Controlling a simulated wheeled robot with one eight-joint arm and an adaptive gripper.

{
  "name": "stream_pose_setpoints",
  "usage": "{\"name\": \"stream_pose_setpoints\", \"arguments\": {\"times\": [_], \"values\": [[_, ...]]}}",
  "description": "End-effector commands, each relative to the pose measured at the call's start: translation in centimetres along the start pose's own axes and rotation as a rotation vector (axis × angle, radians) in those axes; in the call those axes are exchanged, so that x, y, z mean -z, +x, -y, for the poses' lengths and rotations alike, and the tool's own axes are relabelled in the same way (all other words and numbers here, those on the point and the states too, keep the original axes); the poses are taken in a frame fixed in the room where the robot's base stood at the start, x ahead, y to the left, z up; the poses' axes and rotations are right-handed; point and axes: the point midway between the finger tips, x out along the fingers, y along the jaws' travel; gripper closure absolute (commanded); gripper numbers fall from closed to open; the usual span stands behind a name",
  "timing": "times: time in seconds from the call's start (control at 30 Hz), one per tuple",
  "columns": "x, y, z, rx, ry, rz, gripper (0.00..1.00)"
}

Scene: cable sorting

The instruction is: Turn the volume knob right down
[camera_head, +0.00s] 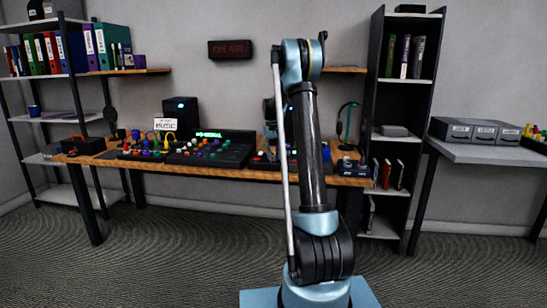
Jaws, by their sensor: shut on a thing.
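A dark mixing console (241,157) with several small coloured knobs or buttons stands on the wooden desk (235,174), left of my arm. Green lit text (210,134) shows on its raised back panel. I cannot tell which of the small controls is the volume knob. My arm rises in front of the desk and bends away from me at the top. A further blue-grey part of it shows behind the upright link. My gripper is hidden behind the arm, and so is part of the desk top.
A black speaker (181,112), a white sign (165,124) and coloured cables stand on the desk's left half. A teal headphone stand (347,122) and small boxes (353,168) are at its right end. Shelves flank the desk. The floor in front is clear.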

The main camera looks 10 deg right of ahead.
Motion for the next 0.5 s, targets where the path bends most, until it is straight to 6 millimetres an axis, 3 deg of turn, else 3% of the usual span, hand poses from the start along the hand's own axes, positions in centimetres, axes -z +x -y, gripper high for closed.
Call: {"name": "stream_pose_setpoints", "arguments": {"times": [0.5], "values": [[-0.02,-0.01,0.01,0.000,-0.409,-0.021,0.98]]}}
